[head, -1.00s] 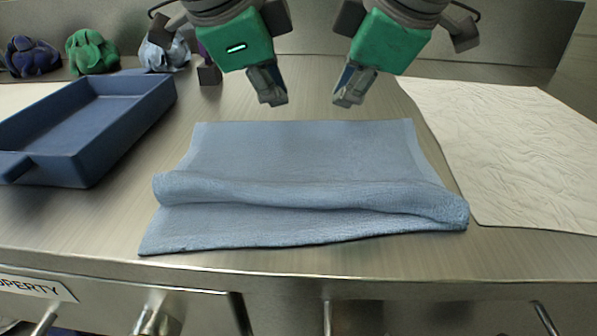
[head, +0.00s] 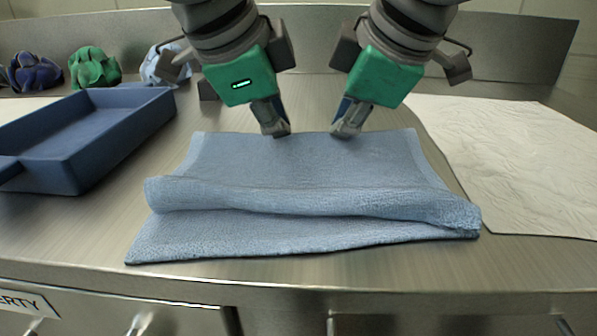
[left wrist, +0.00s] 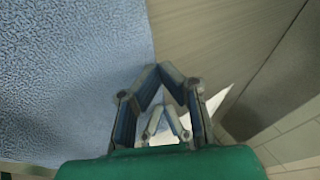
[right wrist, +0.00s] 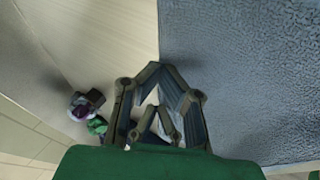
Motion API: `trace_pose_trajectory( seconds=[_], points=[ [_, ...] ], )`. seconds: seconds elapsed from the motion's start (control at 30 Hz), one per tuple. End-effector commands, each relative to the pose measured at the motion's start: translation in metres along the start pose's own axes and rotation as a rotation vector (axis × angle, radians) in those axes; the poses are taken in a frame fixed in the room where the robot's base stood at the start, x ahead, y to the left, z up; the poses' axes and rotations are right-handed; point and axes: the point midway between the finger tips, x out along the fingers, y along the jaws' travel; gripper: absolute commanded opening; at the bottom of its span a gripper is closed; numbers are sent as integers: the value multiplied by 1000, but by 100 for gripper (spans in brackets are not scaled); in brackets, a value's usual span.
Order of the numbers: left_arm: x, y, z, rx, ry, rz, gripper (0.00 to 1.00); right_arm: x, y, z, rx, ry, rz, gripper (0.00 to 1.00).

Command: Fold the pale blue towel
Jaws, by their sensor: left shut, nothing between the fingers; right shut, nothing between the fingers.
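The pale blue towel (head: 300,165) lies on the steel counter with a raised fold running across its width. A single flat layer shows in front of the fold and another flat part lies behind it. My left gripper (head: 276,132) is shut and empty at the towel's far edge, left of centre. My right gripper (head: 345,132) is shut and empty at the same edge, right of centre. Towel cloth fills the left of the left wrist view (left wrist: 70,70) and the right of the right wrist view (right wrist: 240,70). I cannot tell whether the fingertips touch it.
A dark blue tray (head: 95,135) stands left of the towel. A white crinkled sheet (head: 515,165) lies to the right. Crumpled purple (head: 35,73), green (head: 95,68) and pale blue (head: 160,66) bundles sit at the back left. Bare counter shows between tray and towel.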

Motion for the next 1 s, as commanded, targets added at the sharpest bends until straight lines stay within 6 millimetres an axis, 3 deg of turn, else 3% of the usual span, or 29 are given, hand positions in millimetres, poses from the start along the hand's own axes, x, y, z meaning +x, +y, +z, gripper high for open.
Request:
trace_pose_trajectory(
  seconds=[1.0],
  points=[
    [8, 4, 3, 0, -3, 3, 0, 3, -1, 1, 1, 0, 0, 0]
  ],
)
